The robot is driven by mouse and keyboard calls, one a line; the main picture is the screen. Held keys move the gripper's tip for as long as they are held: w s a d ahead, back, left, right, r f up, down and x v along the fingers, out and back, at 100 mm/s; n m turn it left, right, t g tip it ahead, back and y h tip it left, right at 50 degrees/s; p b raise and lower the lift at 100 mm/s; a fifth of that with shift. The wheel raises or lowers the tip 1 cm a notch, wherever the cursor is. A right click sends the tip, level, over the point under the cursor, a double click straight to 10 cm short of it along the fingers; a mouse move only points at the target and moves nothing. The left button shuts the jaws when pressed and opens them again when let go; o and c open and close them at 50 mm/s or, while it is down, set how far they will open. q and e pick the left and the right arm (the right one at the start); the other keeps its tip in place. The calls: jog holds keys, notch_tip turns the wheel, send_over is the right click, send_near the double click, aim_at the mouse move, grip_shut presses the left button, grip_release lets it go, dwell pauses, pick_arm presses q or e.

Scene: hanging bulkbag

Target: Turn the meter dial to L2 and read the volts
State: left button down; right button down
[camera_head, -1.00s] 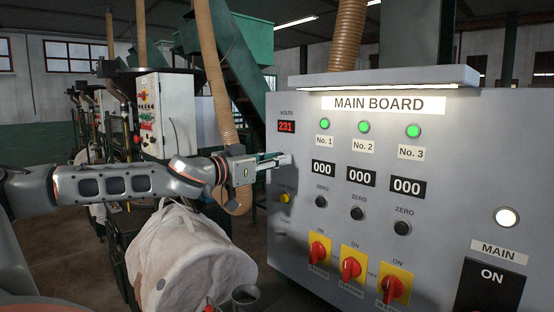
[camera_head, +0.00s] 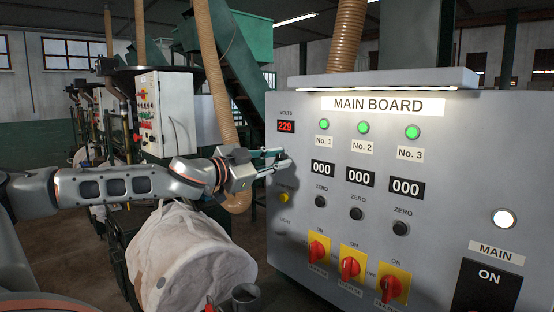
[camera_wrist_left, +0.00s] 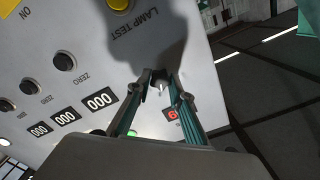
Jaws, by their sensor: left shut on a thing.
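The VOLTS meter (camera_head: 286,127) on the grey main board shows 229 in red digits. My left gripper (camera_head: 280,160) reaches the board's left edge just below the meter. The red meter display (camera_wrist_left: 173,114) is partly hidden behind a finger there. My right gripper is not in view.
The main board (camera_head: 450,180) carries three green lamps, counters showing 000, black ZERO buttons and red rotary switches (camera_head: 351,268). A yellow lamp-test button (camera_head: 284,197) sits below my gripper.

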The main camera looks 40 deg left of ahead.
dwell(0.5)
pick_arm(q)
jog(key=c, duration=1.8)
grip_release()
jog(key=shift+s+r, duration=0.15)
jog(key=shift+s, duration=0.55)
jog(key=s, duration=0.7)
jog(key=s+a, duration=0.1)
jog(key=s, duration=0.2)
jog(key=shift+s, duration=0.3)
